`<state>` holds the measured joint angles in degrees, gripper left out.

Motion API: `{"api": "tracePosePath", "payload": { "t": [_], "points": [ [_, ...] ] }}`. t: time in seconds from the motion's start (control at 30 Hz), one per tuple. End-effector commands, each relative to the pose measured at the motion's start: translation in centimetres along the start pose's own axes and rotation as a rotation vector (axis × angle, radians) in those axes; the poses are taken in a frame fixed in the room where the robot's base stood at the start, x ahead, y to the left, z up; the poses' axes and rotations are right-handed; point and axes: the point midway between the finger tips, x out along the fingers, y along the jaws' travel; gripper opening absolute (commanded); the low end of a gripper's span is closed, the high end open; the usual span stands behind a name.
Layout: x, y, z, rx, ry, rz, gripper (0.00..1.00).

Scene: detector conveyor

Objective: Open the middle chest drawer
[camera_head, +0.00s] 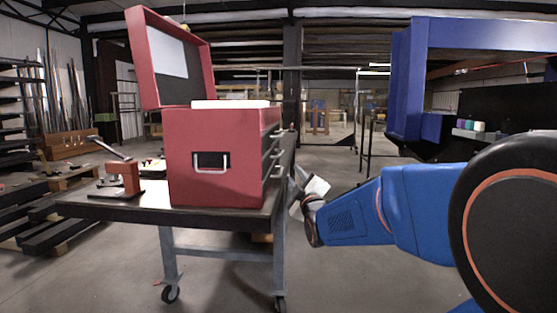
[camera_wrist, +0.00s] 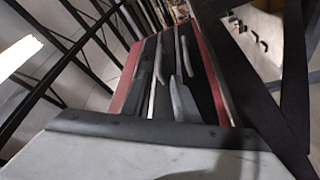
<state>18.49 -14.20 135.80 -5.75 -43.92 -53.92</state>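The red chest (camera_head: 215,175) stands on a cart table with its lid (camera_head: 180,60) raised. Its drawer handles are on the right side face, one above another: an upper handle (camera_head: 277,133), a middle handle (camera_head: 275,153) and a lower handle (camera_head: 273,171). The drawers look closed. My gripper (camera_head: 302,190) is beside that face, low and to its right, with its tips partly hidden. In the wrist view, drawer fronts with pale handles (camera_wrist: 187,55) lie ahead of a dark grey finger (camera_wrist: 183,100). I cannot tell whether it touches a handle, or how wide the fingers are.
The cart table (camera_head: 110,208) also carries a small red press-like tool (camera_head: 122,178) left of the chest. A blue-framed station (camera_head: 405,85) stands at the right. Racks and metal stock line the left. Open floor lies between cart and station.

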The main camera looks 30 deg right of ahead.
Motion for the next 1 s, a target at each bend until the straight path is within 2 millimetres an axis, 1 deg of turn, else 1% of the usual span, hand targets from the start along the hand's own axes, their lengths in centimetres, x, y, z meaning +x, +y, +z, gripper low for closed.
{"api": "tracePosePath", "payload": {
  "t": [0.17, 0.8, 1.0],
  "points": [
    [1.8, -0.1, 0.0, 0.0, 0.0, -0.001, 0.28],
    [12.8, -0.1, 0.0, 0.002, 0.0, -0.001, 0.28],
    [15.6, -0.1, 0.0, 0.002, 0.0, -0.001, 0.28]
  ]
}}
